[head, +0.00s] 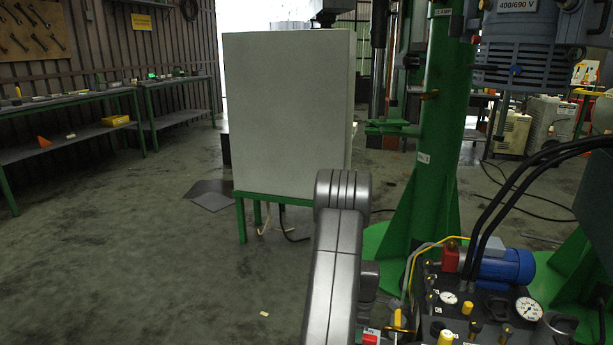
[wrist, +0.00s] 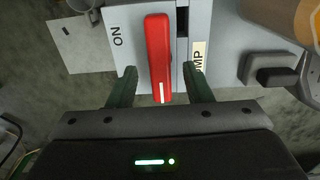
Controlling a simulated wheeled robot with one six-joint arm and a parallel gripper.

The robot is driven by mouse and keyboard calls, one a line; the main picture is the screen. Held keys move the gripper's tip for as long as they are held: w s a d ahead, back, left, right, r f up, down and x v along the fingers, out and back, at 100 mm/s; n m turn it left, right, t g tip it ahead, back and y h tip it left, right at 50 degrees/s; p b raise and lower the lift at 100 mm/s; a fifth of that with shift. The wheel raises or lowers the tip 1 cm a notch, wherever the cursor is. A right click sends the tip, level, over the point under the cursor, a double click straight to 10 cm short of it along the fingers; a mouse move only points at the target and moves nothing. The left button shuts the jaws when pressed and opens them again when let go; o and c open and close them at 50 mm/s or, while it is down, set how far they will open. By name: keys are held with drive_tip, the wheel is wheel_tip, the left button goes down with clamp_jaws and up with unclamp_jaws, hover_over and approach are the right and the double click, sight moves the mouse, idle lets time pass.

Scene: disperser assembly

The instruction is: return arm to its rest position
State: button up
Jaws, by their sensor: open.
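My gripper (wrist: 160,70) is open in the wrist view, with one dark green finger on each side of a red switch lever (wrist: 158,50). A gap shows between the lever and each finger, and I see no contact. The lever sits on a light grey panel (wrist: 121,55) marked "ON", and its white-marked end points toward the gripper body. In the head view my grey arm (head: 337,265) reaches down at the lower middle, and its fingers cannot be made out there.
A hydraulic unit (head: 470,305) with gauges, hoses and a blue motor stands right of my arm. A green column (head: 440,120) rises behind it. A pale cabinet (head: 288,110) stands on a green frame. Benches (head: 70,100) line the left wall.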

wheel_tip(320, 180, down, 2)
drive_tip(key=shift+f, duration=0.2)
drive_tip(key=shift+r+m, duration=0.2)
drive_tip(key=shift+m, duration=0.6)
drive_tip(key=m+b, duration=0.1)
drive_tip(key=m, duration=0.5)
drive_tip(key=shift+m, duration=0.4)
